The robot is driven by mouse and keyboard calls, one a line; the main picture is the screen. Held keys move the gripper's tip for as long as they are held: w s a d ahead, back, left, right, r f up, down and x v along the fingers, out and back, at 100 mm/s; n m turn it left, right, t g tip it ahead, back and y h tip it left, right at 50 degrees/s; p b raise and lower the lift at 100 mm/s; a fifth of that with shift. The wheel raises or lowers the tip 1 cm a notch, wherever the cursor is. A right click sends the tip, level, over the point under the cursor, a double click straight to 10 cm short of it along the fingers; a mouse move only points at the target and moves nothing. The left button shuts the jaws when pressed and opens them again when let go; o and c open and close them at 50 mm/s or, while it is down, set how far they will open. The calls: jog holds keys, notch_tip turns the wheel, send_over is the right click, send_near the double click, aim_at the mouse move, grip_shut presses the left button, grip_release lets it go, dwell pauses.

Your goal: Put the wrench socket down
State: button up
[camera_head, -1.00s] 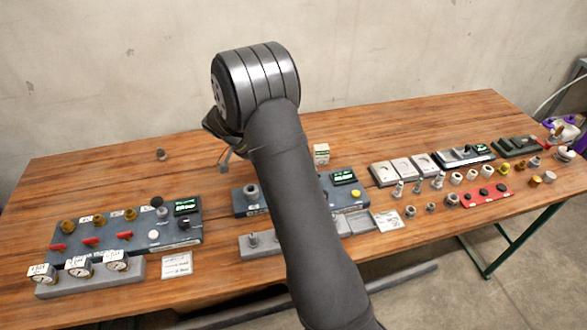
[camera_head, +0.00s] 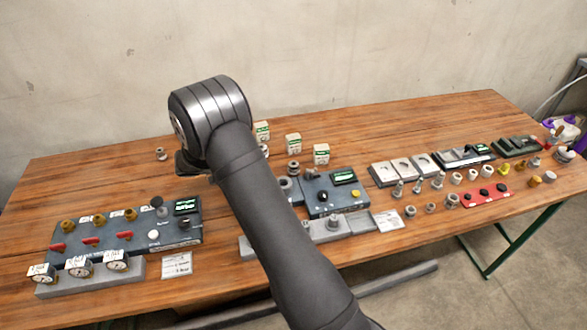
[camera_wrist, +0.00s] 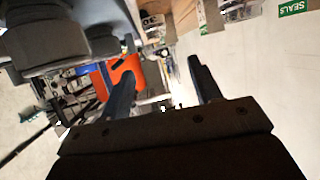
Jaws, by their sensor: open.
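My gripper (camera_head: 190,166) is behind and below my wrist in the head view, low over the back of the table, left of the middle. The wrist view shows its two dark fingers apart (camera_wrist: 162,72), with nothing held between them. A small grey, socket-like piece (camera_head: 160,154) stands alone on the bare wood at the back left, left of my gripper. It may be the wrench socket; I cannot tell for sure. Other small grey cylindrical pieces (camera_head: 293,168) stand behind the middle panel.
A panel with red levers (camera_head: 120,236) and gauges stands at the left. The middle panel (camera_head: 335,195) is partly behind my arm. Small white-and-green boxes (camera_head: 321,154) stand at the back. Several fittings and a red rack (camera_head: 487,196) are at the right. The back left wood is mostly clear.

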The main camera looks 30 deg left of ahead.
send_near(292, 164)
jog(key=x, duration=0.3)
jog(key=shift+w+a+r, duration=0.1)
jog(key=shift+w+a, duration=0.05)
jog(key=shift+x, duration=2.65)
grip_shut()
notch_tip(292, 164, up, 10)
jog(key=w+d+r, duration=0.3)
jog(key=w+d, duration=0.5)
jog(key=d, duration=0.3)
jog(key=w+d+r+n+t+y, duration=0.1)
jog(key=w+d, duration=0.2)
jog(key=d, duration=0.6)
jog(key=w+d+n+y, duration=0.1)
jog(key=w+d+y, duration=0.1)
jog(key=d, duration=0.7)
jog(key=s+d+f+n, duration=0.1)
jog(key=s+d, duration=0.2)
jog(key=d, duration=0.8)
jog(key=shift+s+d+f+t+y, duration=0.2)
jog(key=shift+d+t+y, duration=0.1)
